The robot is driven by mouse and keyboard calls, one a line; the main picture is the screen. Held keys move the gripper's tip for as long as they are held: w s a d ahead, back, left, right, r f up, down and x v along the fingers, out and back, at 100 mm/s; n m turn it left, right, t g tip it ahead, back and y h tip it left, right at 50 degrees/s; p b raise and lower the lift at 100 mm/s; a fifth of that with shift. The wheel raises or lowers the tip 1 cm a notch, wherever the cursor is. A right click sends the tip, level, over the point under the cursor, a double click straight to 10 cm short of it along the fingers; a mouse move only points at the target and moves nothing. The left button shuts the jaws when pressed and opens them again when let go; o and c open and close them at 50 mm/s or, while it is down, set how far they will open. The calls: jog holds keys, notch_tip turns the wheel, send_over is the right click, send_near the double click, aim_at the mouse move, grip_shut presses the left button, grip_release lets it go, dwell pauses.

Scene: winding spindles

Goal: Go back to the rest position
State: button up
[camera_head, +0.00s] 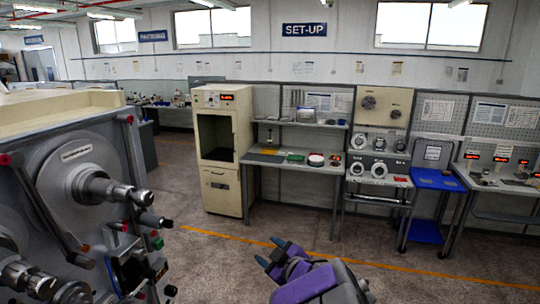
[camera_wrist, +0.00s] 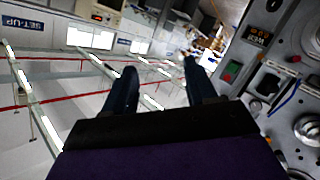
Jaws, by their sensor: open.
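My gripper (camera_head: 274,254) shows at the bottom middle of the head view, at the end of my purple and grey arm. Its two dark fingers are apart, with nothing between them. In the wrist view, my gripper (camera_wrist: 162,75) has its fingers spread and empty, with the room showing tilted behind them. The large grey winding machine (camera_head: 75,175) with its spindles stands to the left of my gripper in the head view. Its control panel (camera_wrist: 265,80) shows on the right of the wrist view. My gripper appears apart from the machine in the head view.
Grey floor with a yellow line (camera_head: 400,268) lies open between.

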jog(key=s+d+f+m+h+b, duration=0.1)
jog(key=d+m+h+b, duration=0.15)
jog(key=d, duration=0.35)
jog(key=d+f+m+h+b, duration=0.1)
jog(key=d+f+m+h, duration=0.1)
jog(key=d+h, duration=0.3)
jog(key=s+d+f+m+g+h+b, duration=0.4)
jog(key=s+d+f+m, duration=0.2)
jog(key=s+d, duration=0.45)
jog(key=s+a+f+g+y+b, duration=0.1)
jog(key=s+a+f+g+b, duration=0.1)
jog(key=s, duration=0.8)
jog(key=s+a+f+m+g+y+b, duration=0.1)
jog(key=s+f+g, duration=0.4)
jog(key=s, duration=0.5)
jog(key=s+a+f+m+g+y+b, duration=0.1)
jog(key=s+a+f+g+b, duration=0.2)
jog(key=s, duration=0.8)
jog(key=shift+a+f+g+b, duration=0.3)
jog(key=shift+a+f+b, duration=0.25)
jog(key=shift+f+b, duration=0.45)
